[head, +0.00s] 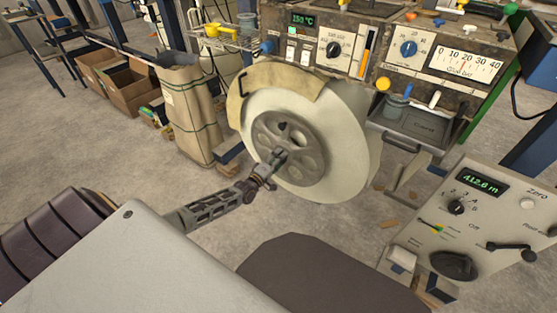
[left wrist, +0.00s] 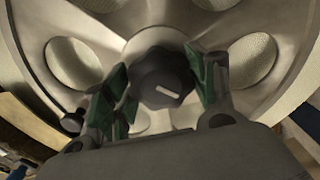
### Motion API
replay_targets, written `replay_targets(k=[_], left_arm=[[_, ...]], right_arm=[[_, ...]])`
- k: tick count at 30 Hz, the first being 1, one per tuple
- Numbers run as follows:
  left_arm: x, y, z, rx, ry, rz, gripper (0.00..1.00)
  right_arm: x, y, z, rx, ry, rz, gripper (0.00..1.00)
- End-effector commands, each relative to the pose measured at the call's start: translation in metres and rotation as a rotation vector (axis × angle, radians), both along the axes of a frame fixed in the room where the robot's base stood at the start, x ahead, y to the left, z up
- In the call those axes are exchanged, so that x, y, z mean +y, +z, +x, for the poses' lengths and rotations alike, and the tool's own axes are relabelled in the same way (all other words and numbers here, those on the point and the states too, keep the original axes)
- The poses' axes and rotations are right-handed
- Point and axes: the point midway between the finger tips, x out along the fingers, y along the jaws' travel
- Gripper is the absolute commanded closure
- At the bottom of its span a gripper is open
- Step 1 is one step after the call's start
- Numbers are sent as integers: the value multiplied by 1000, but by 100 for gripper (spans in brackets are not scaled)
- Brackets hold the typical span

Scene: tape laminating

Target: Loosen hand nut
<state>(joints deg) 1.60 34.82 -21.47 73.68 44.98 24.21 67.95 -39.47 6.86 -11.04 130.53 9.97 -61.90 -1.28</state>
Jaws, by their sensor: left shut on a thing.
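The hand nut (left wrist: 163,80) is a dark lobed knob with a pale mark, at the centre of a grey metal hub with round holes (head: 300,135). The hub sits on the front of a large cream roll (head: 350,150). My left gripper (head: 277,158) is at the hub's centre. In the left wrist view its green-padded fingers (left wrist: 160,88) stand on both sides of the nut and are shut on it. In the head view the gripper mostly hides the nut. My right gripper is not in view.
The machine's control panel (head: 390,45), with dials and a gauge, is above the roll. A grey drawer (head: 415,125) is right of it. A control box (head: 480,215) stands at the lower right. A tall brown paper bag (head: 188,115) and cardboard boxes (head: 125,85) are at the left.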

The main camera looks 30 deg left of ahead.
Motion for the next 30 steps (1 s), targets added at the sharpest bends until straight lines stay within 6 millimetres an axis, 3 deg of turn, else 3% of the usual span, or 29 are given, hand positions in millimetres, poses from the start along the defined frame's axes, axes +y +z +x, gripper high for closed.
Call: replay_targets(k=[7, 8, 13, 30], left_arm=[[0, -1, 0, 2, 0, -3, 66], [0, -1, 0, 2, 0, -3, 41], [0, 0, 0, 1, 0, -2, 20], [0, -1, -5, 1, 0, -1, 20]], right_arm=[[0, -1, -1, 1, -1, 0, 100], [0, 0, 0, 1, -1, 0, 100], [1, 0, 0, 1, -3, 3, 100], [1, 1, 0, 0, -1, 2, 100]])
